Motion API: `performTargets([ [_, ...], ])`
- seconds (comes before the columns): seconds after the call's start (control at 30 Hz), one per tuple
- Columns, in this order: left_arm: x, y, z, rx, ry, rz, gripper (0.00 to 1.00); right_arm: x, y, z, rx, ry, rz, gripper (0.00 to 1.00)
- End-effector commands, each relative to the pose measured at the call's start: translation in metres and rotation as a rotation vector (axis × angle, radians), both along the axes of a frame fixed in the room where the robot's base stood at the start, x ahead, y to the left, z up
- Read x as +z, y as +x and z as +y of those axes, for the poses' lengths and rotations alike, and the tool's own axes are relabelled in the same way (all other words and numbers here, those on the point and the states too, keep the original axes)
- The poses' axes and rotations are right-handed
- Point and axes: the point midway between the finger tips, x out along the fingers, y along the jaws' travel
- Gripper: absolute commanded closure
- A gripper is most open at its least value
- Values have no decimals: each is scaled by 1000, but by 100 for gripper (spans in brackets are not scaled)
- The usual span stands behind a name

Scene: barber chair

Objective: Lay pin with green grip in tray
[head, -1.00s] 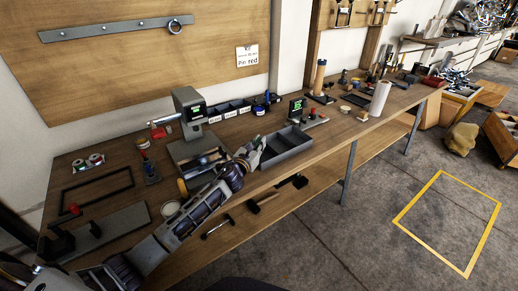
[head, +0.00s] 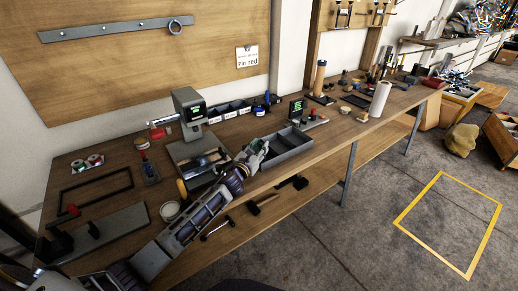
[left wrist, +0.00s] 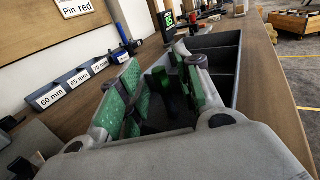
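My left gripper (head: 260,147) is at the left end of the grey tray (head: 309,140), at its near rim. In the left wrist view its two green-padded fingers (left wrist: 155,62) stand apart, and the tray (left wrist: 228,50) lies just beyond them. A dark green piece (left wrist: 162,84) shows in the shade between the fingers, nearer the right one. It may be the green grip of the pin; whether it touches a finger or lies in the tray is unclear. The pin's shaft cannot be made out. My right gripper is not in view.
A grey press-like device with a green display (head: 188,105) stands left of the tray. Labelled bins (head: 228,112) and a small green-lit display (head: 297,107) stand behind. A white paper roll (head: 379,99) stands further right on the bench.

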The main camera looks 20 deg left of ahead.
Motion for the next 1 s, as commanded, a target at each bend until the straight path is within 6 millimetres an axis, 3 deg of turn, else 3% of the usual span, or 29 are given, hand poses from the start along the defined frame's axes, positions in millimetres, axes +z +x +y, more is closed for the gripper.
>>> performTargets([
  [0.47,2,-3,1,0,0,1,65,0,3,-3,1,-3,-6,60],
  [1.0,2,-46,6,0,0,0,65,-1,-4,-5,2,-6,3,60],
])
